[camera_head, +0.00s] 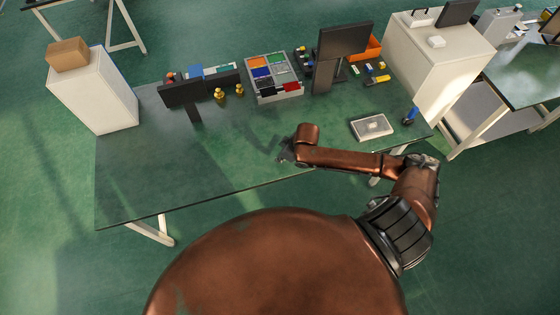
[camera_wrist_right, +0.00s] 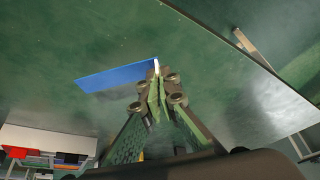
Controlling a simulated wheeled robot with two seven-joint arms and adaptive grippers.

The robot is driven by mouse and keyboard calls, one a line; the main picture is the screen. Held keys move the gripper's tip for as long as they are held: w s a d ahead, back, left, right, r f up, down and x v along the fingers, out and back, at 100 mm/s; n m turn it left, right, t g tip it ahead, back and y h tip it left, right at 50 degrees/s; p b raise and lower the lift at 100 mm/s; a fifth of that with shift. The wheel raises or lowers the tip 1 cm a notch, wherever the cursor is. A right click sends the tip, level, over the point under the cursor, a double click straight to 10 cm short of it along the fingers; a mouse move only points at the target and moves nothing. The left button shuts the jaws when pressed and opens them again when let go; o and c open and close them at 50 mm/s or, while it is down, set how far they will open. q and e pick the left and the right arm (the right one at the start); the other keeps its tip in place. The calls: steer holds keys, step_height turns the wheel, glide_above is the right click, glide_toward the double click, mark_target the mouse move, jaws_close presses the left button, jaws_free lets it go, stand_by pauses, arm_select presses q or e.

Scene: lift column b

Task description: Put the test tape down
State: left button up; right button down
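My right gripper (camera_head: 285,153) is over the front part of the green table, low near its surface. In the right wrist view the gripper (camera_wrist_right: 158,84) has its fingers close together around the end of a thin blue piece with a white edge (camera_wrist_right: 118,75), which looks like the test tape. The blue piece sticks out to the left of the fingertips in that view. I cannot tell whether it touches the table. In the head view it cannot be made out beside the gripper. My left gripper is not in view.
The green table (camera_head: 150,165) is clear at the left and front. A white-grey box (camera_head: 371,127) and a blue-handled tool (camera_head: 411,115) lie at the right.

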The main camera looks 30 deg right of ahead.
steer(key=shift+w+f, duration=0.2)
steer(key=shift+f, duration=0.05)
steer(key=shift+d+f, duration=0.1)
steer(key=shift+f, duration=1.5)
steer(key=shift+f, duration=0.1)
steer(key=c, duration=2.2)
jaws_free()
steer(key=shift+o, duration=0.2)
steer(key=v, duration=1.2)
steer(key=shift+p, duration=0.4)
steer(key=shift+w, duration=0.15)
